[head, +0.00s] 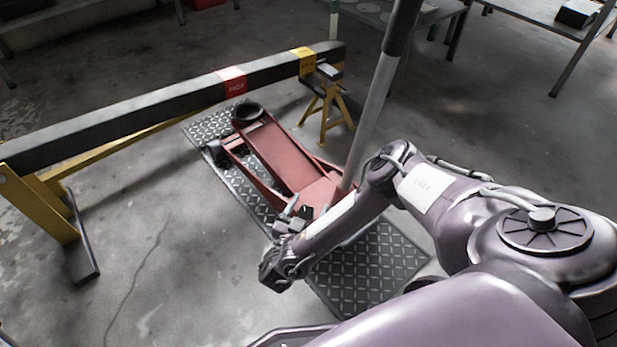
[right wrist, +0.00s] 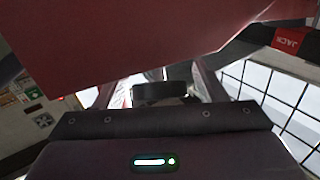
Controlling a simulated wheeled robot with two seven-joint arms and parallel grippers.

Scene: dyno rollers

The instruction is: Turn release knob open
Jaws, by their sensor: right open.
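The red floor jack (head: 285,155) stands on a dark patterned mat, its long handle (head: 372,120) rising up and to the right. A small black part (head: 306,211) shows at the jack's near end; I cannot tell surely whether it is the release knob. My right gripper (head: 289,218) is open, low beside this near end, its fingers small and partly merged with the jack parts. In the right wrist view the jack's red body (right wrist: 130,45) fills the top, and a dark rounded part (right wrist: 160,92) lies ahead of the palm. Contact cannot be told. My left gripper is out of view.
A dark beam (head: 170,104) with red and yellow labels spans the left, on a yellow stand (head: 45,205) and a yellow jack stand (head: 324,112). The mat (head: 372,265) extends under the jack. Tables (head: 540,25) stand at the back right. Floor at left front is clear.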

